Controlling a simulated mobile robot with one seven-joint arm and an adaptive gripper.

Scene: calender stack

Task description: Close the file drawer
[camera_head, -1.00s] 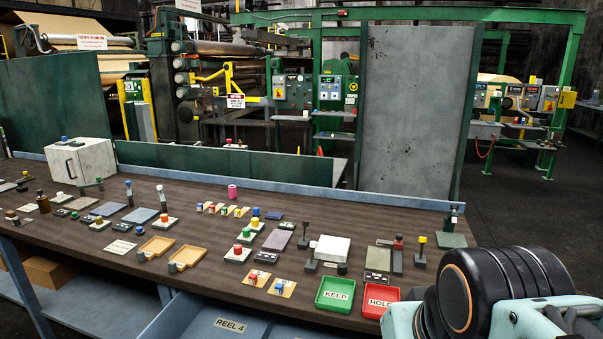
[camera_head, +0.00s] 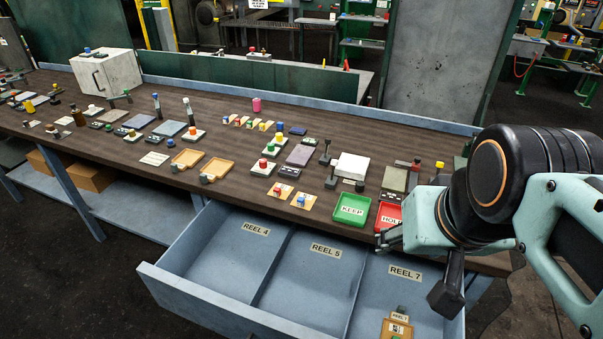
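The file drawer (camera_head: 210,308) is a blue-grey metal drawer pulled out below the workbench's front edge. Its compartments carry the labels REEL 4, REEL 5 and REEL 7. A small tan tagged item (camera_head: 397,328) lies in the REEL 7 compartment, partly cut off by the frame. My gripper (camera_head: 418,268) hangs above the right part of the drawer, near the bench edge. Its dark fingers look spread apart with nothing between them. The drawer's right front end is out of frame or hidden by my arm.
The brown workbench (camera_head: 240,178) holds a green KEEP tray (camera_head: 351,210), a red HOLD tray (camera_head: 388,217) partly behind my gripper, and many small parts. A white box (camera_head: 106,72) stands at the back left. Open floor (camera_head: 60,290) lies left of the drawer.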

